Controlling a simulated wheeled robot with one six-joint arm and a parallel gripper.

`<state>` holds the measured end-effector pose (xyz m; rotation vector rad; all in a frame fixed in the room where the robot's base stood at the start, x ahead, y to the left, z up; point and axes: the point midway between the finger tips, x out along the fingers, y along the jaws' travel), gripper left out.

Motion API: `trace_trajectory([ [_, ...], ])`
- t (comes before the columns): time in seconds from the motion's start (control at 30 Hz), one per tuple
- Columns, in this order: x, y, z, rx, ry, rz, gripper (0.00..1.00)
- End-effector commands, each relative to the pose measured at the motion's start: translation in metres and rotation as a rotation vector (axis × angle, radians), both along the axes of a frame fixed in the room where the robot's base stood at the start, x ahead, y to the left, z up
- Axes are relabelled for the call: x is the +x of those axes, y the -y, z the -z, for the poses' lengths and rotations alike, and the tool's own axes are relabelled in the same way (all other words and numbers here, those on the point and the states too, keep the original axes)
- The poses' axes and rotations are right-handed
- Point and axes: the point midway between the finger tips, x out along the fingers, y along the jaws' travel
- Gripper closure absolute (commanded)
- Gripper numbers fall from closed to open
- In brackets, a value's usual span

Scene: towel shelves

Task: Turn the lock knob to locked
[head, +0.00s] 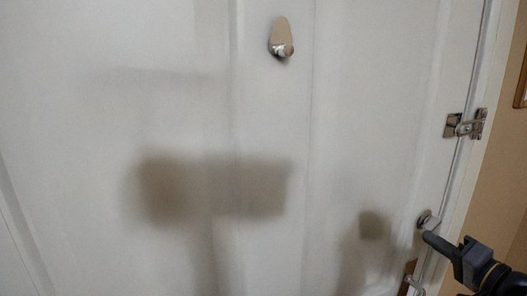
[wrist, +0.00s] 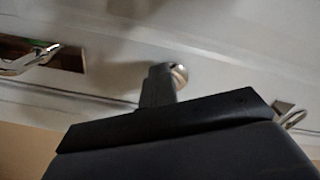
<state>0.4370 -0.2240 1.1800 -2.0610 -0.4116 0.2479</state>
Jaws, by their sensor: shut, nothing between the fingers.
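The round metal lock knob (head: 427,219) sits on the white door near its right edge, above the door handle. In the wrist view the knob (wrist: 179,75) shows just past my fingertips, partly hidden by them. My gripper (head: 430,238) is shut, with its dark fingertips at the knob's lower edge in the head view. They look touching or very close; I cannot tell which. Nothing shows between the fingers. The knob's turn position cannot be made out.
The door handle (head: 414,285) is below the knob, and shows at left in the wrist view (wrist: 30,62). A metal latch (head: 465,125) is higher on the door's edge. A hook-like fitting (head: 281,38) is high on the door (head: 370,110). A tan wall lies right.

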Motion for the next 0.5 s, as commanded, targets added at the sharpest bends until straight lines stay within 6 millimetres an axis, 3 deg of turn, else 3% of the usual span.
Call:
trace_trajectory([
  [0.5,-0.010,0.013,-0.006,0.006,0.020,0.011,1.00],
])
